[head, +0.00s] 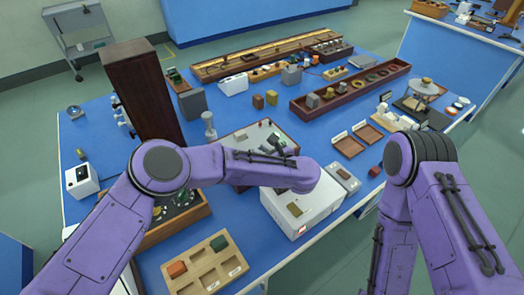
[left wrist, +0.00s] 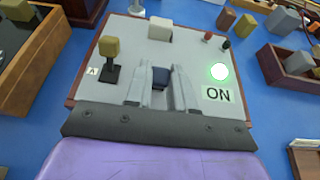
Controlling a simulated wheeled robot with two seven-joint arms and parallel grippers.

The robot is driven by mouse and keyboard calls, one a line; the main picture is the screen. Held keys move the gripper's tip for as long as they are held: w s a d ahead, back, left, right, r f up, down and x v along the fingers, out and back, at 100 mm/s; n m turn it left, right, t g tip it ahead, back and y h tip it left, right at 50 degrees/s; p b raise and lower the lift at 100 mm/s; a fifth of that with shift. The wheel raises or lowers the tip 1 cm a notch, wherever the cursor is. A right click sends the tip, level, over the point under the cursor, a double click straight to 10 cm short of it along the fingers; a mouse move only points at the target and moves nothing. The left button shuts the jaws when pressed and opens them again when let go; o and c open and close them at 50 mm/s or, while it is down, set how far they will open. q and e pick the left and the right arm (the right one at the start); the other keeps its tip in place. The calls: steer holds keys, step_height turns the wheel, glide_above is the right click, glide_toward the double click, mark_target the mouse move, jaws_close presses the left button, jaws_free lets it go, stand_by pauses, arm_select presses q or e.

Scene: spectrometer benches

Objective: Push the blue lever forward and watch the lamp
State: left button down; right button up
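The control panel (left wrist: 125,38) is a grey plate that fills the middle of the left wrist view. The blue lever (left wrist: 160,77) stands between the fingertips of my left gripper (left wrist: 160,84), which looks shut on its dark blue knob. The lever's lower part is hidden. The round lamp (left wrist: 219,71) glows green, and the label beside it reads ON. A second lever with a yellow knob (left wrist: 110,47) stands to the left, by a label A. In the head view the panel (head: 262,131) is partly covered by my left arm. My right gripper is out of view.
A tall dark wooden block (head: 140,85) stands left of the panel. A white box (head: 305,212) is in front, and a wooden tray with blocks (head: 205,268) is at the near edge. A long red-brown tray (head: 350,92) lies behind on the right.

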mark_target(253, 141)
arm_select(q)
steer(key=shift+w+a, duration=0.1)
stand_by(0.3)
steer(key=g+h+b, duration=0.1)
steer(key=w+a+g+b, duration=0.1)
steer(key=shift+r+g+h, duration=0.15)
steer(key=shift+g+h, duration=0.15)
steer(key=shift+h, duration=0.1)
steer(key=shift+w+a+r+g+h+b, duration=0.15)
steer(key=shift+w+g+h+b, duration=0.2)
steer(key=shift+g, duration=0.2)
steer(key=shift+w+a+f+g+h+b, duration=0.1)
steer(key=shift+w+g+h+b, duration=0.2)
steer(key=shift+g, duration=0.25)
steer(key=shift+w+a+g+h, duration=0.35)
steer(key=shift+g+h, duration=0.3)
steer(key=shift+g, duration=0.25)
steer(key=shift+w+a+g+h, duration=0.2)
steer(key=shift+w+g+h, duration=0.25)
steer(key=shift+g, duration=0.25)
steer(key=c, duration=1)
jaws_free()
steer(key=shift+o, duration=0.2)
steer(key=shift+w, duration=0.1)
